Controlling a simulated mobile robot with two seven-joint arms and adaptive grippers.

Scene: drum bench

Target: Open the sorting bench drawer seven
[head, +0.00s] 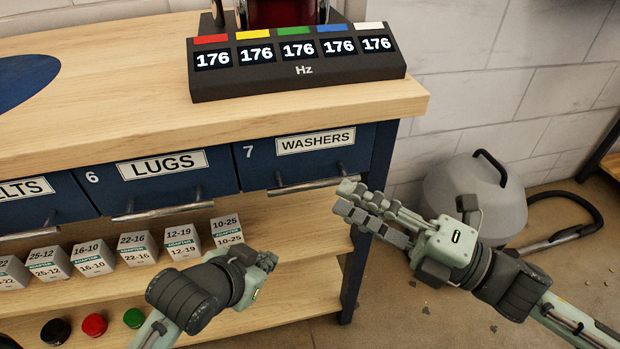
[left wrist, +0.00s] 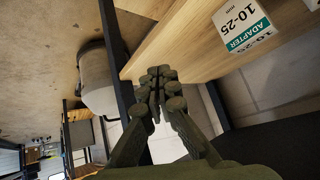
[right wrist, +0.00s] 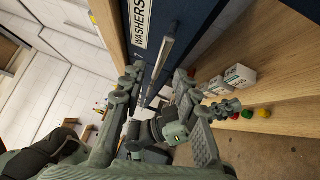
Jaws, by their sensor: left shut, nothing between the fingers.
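Drawer seven (head: 306,156) is a dark blue front marked 7 and WASHERS, at the right end of the bench. It looks shut. Its bar handle (head: 308,187) runs along the lower edge, and also shows in the right wrist view (right wrist: 166,52). My right gripper (head: 350,203) is just right of and below the handle's right end. In the right wrist view its fingers are spread on either side of the handle's line, with nothing between them; contact cannot be told.
Drawer six (head: 156,180), marked LUGS, is to the left. Adapter boxes (head: 180,242) line the shelf below. A frequency display (head: 297,66) stands on the bench top (head: 100,110). A grey vacuum-like canister (head: 465,192) is on the floor at right.

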